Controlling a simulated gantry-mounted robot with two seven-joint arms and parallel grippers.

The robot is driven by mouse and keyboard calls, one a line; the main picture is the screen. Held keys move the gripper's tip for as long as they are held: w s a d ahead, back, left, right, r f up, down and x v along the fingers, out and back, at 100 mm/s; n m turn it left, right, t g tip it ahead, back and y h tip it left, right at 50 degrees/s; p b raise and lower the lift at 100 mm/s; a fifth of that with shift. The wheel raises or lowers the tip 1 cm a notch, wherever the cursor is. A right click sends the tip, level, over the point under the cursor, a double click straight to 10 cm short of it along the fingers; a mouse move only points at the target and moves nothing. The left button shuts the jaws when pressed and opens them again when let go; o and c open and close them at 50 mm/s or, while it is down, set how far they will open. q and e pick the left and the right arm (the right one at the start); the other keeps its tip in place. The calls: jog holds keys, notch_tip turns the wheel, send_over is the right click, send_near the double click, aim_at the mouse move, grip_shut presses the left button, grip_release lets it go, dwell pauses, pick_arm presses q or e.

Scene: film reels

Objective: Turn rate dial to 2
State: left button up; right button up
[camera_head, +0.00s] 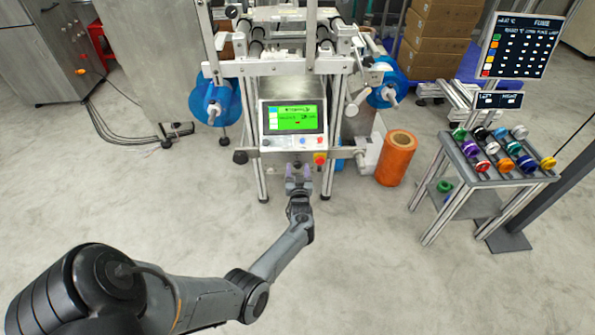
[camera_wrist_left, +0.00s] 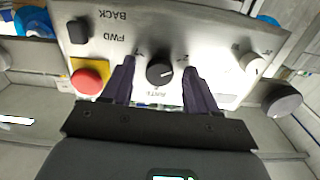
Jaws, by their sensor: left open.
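The rate dial (camera_wrist_left: 160,72) is a round black knob with a pale pointer line, on a pale panel (camera_wrist_left: 222,45) that appears upside down in the left wrist view. "RATE" is printed beside it, with number marks near the fingertips. The pointer's exact setting is hard to read. My left gripper (camera_wrist_left: 160,68) is open, its two dark purple fingers standing on either side of the dial with a gap at each side. In the head view my left gripper (camera_head: 299,174) is just below the machine's control box. The dial is too small to make out there. My right gripper is not in view.
A red stop button on a yellow base (camera_wrist_left: 88,80) sits close beside one finger. A black switch (camera_wrist_left: 77,31) and a white knob (camera_wrist_left: 252,63) are on the same panel. A green screen (camera_head: 293,117) is above. An orange roll (camera_head: 397,158) stands on the floor at right.

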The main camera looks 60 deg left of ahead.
pick_arm(q)
jog(key=shift+s+d+r+p, duration=0.1)
jog(key=shift+s+d+p, duration=0.05)
jog(key=shift+d+p, duration=0.25)
jog(key=p+v, duration=0.4)
jog(key=v, duration=0.6)
jog(key=shift+p, duration=0.35)
